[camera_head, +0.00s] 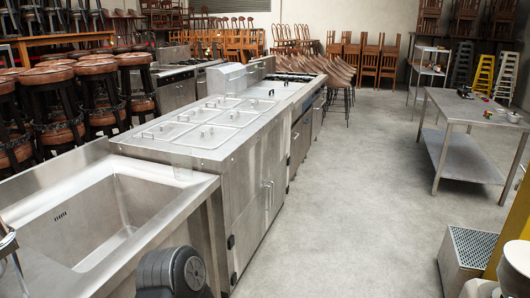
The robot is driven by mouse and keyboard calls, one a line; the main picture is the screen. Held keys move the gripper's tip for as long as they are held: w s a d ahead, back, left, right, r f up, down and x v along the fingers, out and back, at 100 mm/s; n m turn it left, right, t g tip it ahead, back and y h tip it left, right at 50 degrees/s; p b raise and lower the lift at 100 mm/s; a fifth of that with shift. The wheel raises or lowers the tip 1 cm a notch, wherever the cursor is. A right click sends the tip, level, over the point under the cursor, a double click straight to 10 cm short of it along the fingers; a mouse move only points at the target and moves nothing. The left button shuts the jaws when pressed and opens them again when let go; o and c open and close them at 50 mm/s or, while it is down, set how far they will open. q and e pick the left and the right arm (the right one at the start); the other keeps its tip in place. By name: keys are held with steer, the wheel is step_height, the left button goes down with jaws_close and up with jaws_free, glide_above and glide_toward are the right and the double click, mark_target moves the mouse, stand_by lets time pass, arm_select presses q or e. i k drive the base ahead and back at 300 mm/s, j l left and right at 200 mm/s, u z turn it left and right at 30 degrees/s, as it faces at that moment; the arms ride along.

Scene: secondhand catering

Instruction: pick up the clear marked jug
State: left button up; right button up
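I cannot clearly make out a clear marked jug in the head view. Neither gripper's fingers can be made out. A dark rounded part at the bottom edge and a white part at the bottom right look like my own arms.
A steel sink (118,212) is close on the left, joined to a long counter (230,135) with lidded wells. Bar stools (95,80) stand behind. A steel table (465,107) with small items is at right. Grey floor (350,180) between is clear.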

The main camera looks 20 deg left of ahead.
mark_target(181, 157)
steer(key=i+u, duration=0.2)
steer(key=i, duration=0.3)
steer(key=i+l+u, duration=0.25)
steer(key=i, duration=0.3)
steer(key=i+l+u, duration=0.2)
steer(key=i, duration=0.3)
steer(key=i+l+u, duration=0.2)
steer(key=i+l, duration=0.15)
steer(key=i, duration=0.1)
